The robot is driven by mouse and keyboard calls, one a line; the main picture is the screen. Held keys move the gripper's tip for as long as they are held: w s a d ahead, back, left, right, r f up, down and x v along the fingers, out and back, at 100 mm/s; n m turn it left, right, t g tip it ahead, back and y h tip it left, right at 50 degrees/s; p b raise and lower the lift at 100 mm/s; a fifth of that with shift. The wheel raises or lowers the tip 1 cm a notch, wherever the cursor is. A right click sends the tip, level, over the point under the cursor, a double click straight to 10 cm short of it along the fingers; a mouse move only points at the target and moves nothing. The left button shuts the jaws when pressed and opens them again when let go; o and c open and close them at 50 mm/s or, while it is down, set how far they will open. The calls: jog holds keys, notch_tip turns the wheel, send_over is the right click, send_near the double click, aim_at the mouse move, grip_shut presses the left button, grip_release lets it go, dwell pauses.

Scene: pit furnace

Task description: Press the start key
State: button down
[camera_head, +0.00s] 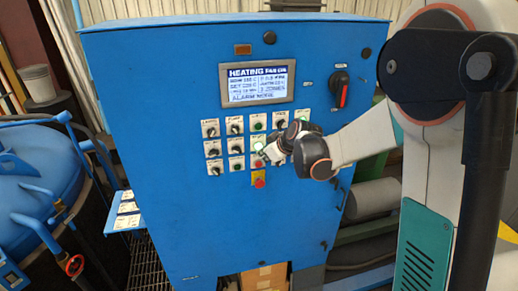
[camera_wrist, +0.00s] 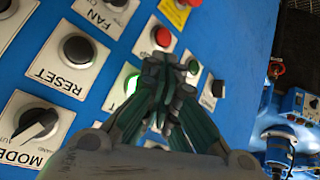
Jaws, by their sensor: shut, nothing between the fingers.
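The blue control cabinet (camera_head: 150,100) has rows of keys and switches under its display. A green-lit key (camera_head: 258,146), which may be the start key, sits in the middle row just left of my gripper (camera_head: 270,154).
A red key (camera_wrist: 162,36) is just beyond the fingertips, with a black RESET key (camera_wrist: 78,50) and a MODE switch (camera_wrist: 36,124) to the left. The display (camera_head: 258,84) reads HEATING. A red emergency knob (camera_head: 259,183) is below; a red-handled rotary switch (camera_head: 341,90) is upper right.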

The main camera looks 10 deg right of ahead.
jog(key=s, duration=0.5)
dwell(0.5)
dwell(0.4)
jog(key=s+f+m+h+b, duration=0.1)
jog(key=s+f+m+b, duration=0.1)
jog(key=s+f+b, duration=0.5)
jog(key=s+f+m+g+h+b, duration=0.1)
jog(key=s+f+m+b, duration=0.2)
jog(key=s+f+b, duration=0.4)
jog(key=s+a+f+m+h+b, duration=0.1)
jog(key=s+f+m+b, duration=0.1)
jog(key=s+f+b, duration=0.5)
jog(key=s+b, duration=0.6)
jog(key=s, duration=0.4)
jog(key=shift+s+g+b, duration=0.3)
jog(key=shift+g+b, duration=0.05)
jog(key=shift+g, duration=0.05)
